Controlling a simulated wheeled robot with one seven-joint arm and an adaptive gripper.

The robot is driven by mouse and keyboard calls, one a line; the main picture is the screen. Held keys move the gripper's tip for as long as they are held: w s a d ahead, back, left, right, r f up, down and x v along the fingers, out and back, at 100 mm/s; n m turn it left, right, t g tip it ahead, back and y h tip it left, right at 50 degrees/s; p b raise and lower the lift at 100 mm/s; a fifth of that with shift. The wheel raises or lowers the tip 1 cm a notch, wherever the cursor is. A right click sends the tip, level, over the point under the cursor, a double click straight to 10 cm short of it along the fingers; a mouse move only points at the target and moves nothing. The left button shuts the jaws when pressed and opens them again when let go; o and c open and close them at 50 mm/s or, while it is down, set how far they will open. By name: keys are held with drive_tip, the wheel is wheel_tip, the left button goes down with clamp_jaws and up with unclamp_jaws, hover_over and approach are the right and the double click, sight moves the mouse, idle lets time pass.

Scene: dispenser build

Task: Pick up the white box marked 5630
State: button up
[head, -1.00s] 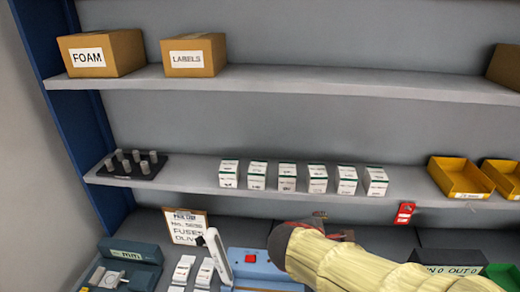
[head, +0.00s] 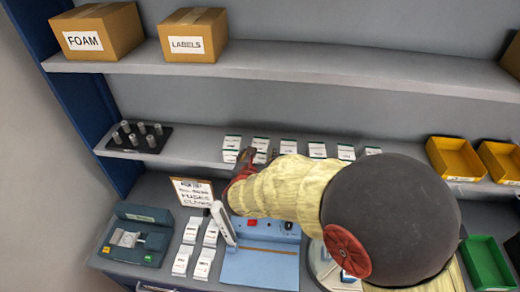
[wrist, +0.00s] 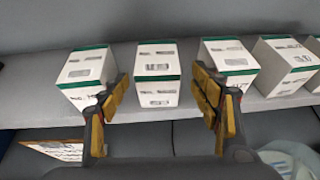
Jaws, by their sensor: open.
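A row of white boxes with green top edges stands on the middle shelf. Their printed numbers are too small and blurred to read, so I cannot tell which one is marked 5630. My gripper (wrist: 161,88) is open and empty in the wrist view. Its fingers lie left and right of the second box (wrist: 158,75), which shows upright in the gap. Whether the fingertips reach past its front face I cannot tell. The first box (wrist: 87,75) and third box (wrist: 228,65) are partly covered by the fingers. In the head view, my gripper (head: 260,156) is before the second box (head: 260,143).
A black rack with grey pegs (head: 139,137) is left on the shelf (head: 190,150), and yellow bins (head: 452,157) are right. Below are a blue fixture (head: 262,262), a sign (head: 192,191), white cards (head: 205,262) and a green bin (head: 487,264). Cartons (head: 97,32) stand above.

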drive_tip(key=p+x, duration=0.1)
drive_tip(key=x, duration=0.4)
drive_tip(key=shift+a+r, duration=0.15)
drive_tip(key=c, duration=1.4)
